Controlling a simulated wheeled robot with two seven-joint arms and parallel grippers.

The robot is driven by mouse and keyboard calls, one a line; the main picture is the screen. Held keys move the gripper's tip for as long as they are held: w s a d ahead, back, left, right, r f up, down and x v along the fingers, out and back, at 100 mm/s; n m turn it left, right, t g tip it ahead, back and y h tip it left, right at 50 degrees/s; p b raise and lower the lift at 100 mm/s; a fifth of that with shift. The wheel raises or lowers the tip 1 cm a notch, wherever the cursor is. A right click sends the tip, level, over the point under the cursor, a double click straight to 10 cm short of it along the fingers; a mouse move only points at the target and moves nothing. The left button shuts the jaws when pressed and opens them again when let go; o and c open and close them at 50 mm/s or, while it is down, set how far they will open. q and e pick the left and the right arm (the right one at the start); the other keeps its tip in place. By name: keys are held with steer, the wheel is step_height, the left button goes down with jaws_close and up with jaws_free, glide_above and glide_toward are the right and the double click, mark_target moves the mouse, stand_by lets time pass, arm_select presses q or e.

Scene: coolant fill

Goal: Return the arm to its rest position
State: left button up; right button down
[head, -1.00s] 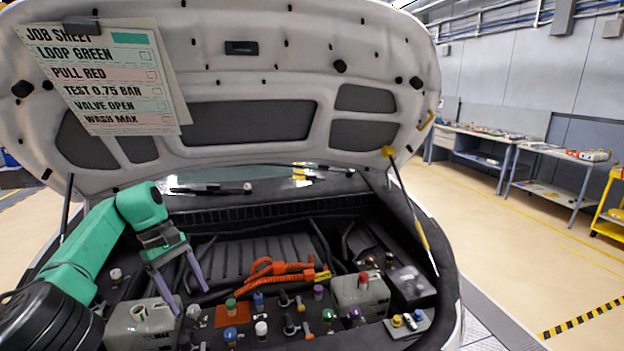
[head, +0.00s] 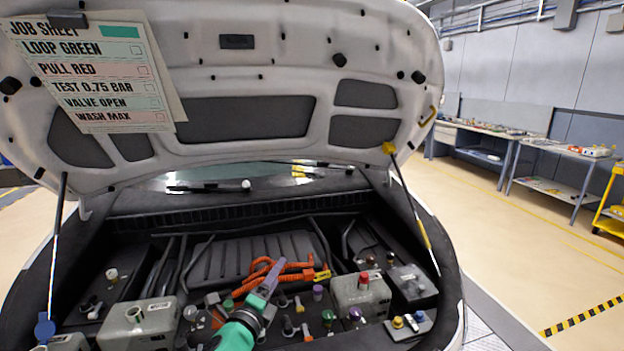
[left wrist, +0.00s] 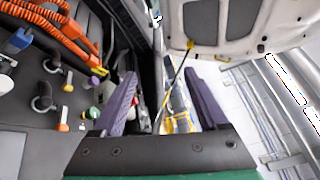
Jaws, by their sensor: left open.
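My left arm (head: 236,335) is green and comes in from the bottom edge of the head view. My left gripper (head: 268,278) has purple fingers and is above the middle of the engine bay, in front of the orange cables (head: 290,270). In the left wrist view the gripper (left wrist: 165,98) is open with its two fingers well apart. Nothing is held between them. The fingers point towards the bay's side and the raised hood. The arm hides part of the row of coloured caps. My right gripper is not in view.
The raised hood (head: 290,60) carries a job sheet (head: 90,75). A grey reservoir (head: 115,335) with an open neck is at left; another with a red cap (head: 363,278) is at right. A thin hood strut (head: 412,205) stands at right. Floor beyond is clear.

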arm_select(q)
steer(key=s+a+f+n+g+y, duration=0.6)
steer(key=s+a+f+n, duration=0.6)
steer(key=s+n, duration=0.3)
steer(key=s+a+f+n+g+h, duration=0.1)
steer(key=s+f+n+g, duration=0.25)
steer(key=s, duration=0.55)
steer(key=s+a+f+n+g, duration=0.25)
steer(key=s+n+g, duration=0.2)
steer(key=s, duration=0.35)
steer(key=s+f+b, duration=0.2)
steer(key=f+b, duration=0.4)
steer(key=f, duration=1.3)
steer(key=s+f+b, duration=0.2)
steer(key=f+b, duration=0.5)
steer(key=f, duration=1.2)
steer(key=s+a+f+g+b, duration=0.1)
steer(key=s+f+b, duration=0.2)
steer(key=s+f, duration=0.4)
steer(key=s+a+f+g+b, duration=0.1)
steer(key=s+f+b, duration=0.3)
steer(key=s+f, duration=0.4)
step_height(320, 180, down, 5)
steer(key=shift+r, duration=0.2)
